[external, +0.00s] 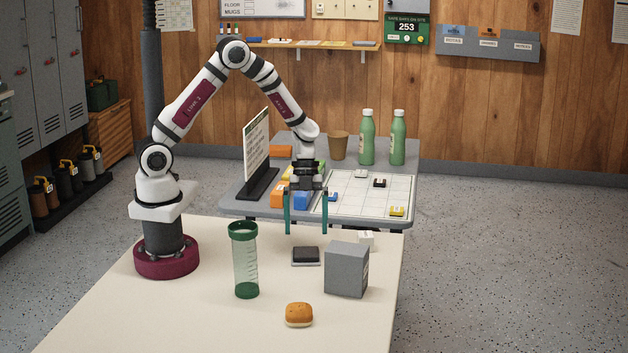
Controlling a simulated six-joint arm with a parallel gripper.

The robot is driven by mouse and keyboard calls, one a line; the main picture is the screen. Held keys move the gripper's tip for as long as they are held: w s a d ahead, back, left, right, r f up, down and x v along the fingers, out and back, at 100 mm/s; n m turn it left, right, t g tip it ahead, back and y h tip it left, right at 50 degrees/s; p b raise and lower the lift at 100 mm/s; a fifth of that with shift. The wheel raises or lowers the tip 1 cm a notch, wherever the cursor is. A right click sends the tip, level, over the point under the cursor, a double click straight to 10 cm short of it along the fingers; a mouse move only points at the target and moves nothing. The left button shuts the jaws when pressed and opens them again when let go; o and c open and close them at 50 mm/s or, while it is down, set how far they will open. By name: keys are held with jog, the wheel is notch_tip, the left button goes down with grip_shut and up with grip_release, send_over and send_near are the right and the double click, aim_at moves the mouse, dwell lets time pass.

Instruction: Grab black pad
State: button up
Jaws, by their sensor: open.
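The black pad (306,254) lies flat on the cream table, a small dark square with a lighter edge beneath it. My gripper (306,232) points down above and slightly behind the pad in the external view. Its two teal fingers are spread wide and nothing is between them. The fingertips appear to be above the pad; the exact height gap is hard to tell from this view.
A clear cylinder with green ends (245,262) stands left of the pad. A grey box (346,270) stands right, with a small white block (366,238) behind it. A bun (299,314) lies in front. A grey table (404,150) with bottles, a cup and a grid board stands behind.

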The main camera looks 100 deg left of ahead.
aim_at(306, 252)
jog(key=x, duration=0.6)
jog(key=shift+s, duration=0.1)
jog(key=shift+r, duration=0.1)
jog(key=c, duration=1.1)
